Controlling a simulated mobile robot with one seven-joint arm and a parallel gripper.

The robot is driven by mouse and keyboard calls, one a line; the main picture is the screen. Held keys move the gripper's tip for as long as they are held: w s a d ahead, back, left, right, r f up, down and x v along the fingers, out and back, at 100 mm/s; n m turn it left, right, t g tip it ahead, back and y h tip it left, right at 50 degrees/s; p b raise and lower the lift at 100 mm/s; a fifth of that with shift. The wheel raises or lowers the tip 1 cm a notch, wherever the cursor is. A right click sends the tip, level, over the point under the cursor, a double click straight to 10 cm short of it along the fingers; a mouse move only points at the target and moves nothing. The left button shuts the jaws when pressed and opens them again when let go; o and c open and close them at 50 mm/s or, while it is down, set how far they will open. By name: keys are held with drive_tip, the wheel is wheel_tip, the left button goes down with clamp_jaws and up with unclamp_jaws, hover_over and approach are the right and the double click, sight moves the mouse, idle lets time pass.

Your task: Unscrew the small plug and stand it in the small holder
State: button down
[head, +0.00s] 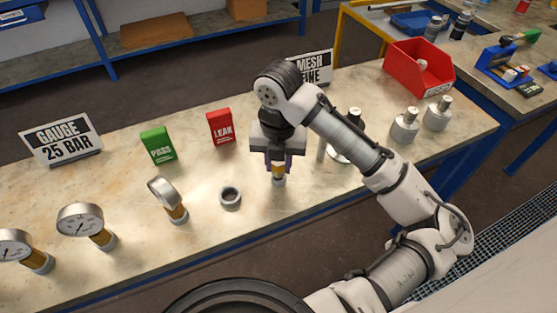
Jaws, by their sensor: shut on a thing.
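My gripper (278,160) points down over the front middle of the bench. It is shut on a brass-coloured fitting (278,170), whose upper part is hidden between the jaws. A small silver collar (279,180) shows right under the brass part, at bench level; I cannot tell whether they are joined. An empty dark-grey ring holder (230,197) stands on the bench just left of my gripper. Silver vessels with small knobbed tops (404,125) and (437,113) stand at the right. I cannot tell which part is the small plug. Another vessel is partly hidden behind my arm.
Several dial gauges (80,220) on brass stems stand at the left. A green PASS block (158,145), a red LEAK block (220,127) and a GAUGE 25 BAR sign (61,140) stand behind. A red bin (418,69) is at the back right.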

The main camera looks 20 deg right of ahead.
drive_tip(key=shift+f+b, duration=0.5)
drive_tip(key=shift+f, duration=0.2)
drive_tip(key=c, duration=1.1)
unclamp_jaws()
drive_tip(key=shift+o, duration=0.2)
drive_tip(key=shift+r, duration=0.1)
